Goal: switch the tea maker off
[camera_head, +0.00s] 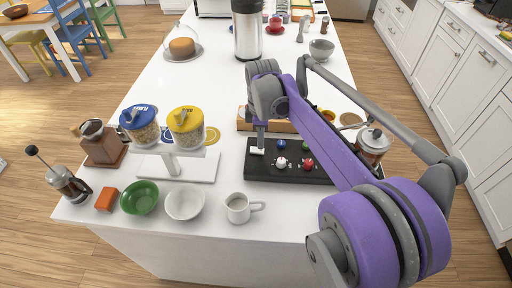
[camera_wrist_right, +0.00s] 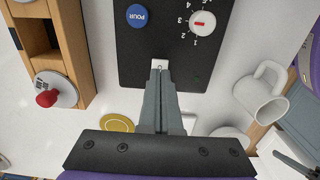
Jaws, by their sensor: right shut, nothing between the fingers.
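The black control panel (camera_head: 262,175), which looks like the tea maker's, lies on the white counter, partly hidden by my right arm. It carries a blue button (camera_head: 281,143), a white knob (camera_head: 281,162) and a red knob (camera_head: 308,164). In the right wrist view the panel (camera_wrist_right: 150,45) shows a blue "POUR" button (camera_wrist_right: 137,16), a numbered white dial (camera_wrist_right: 201,23) with a red mark, and a small white switch (camera_wrist_right: 159,63) at its edge. My right gripper (camera_wrist_right: 161,74) is shut and empty, its tips at the switch; whether they touch is unclear.
A white mug (camera_head: 238,208) stands in front of the panel. A wooden box (camera_head: 243,119) is behind the panel. A glass jar (camera_head: 372,147) stands right.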

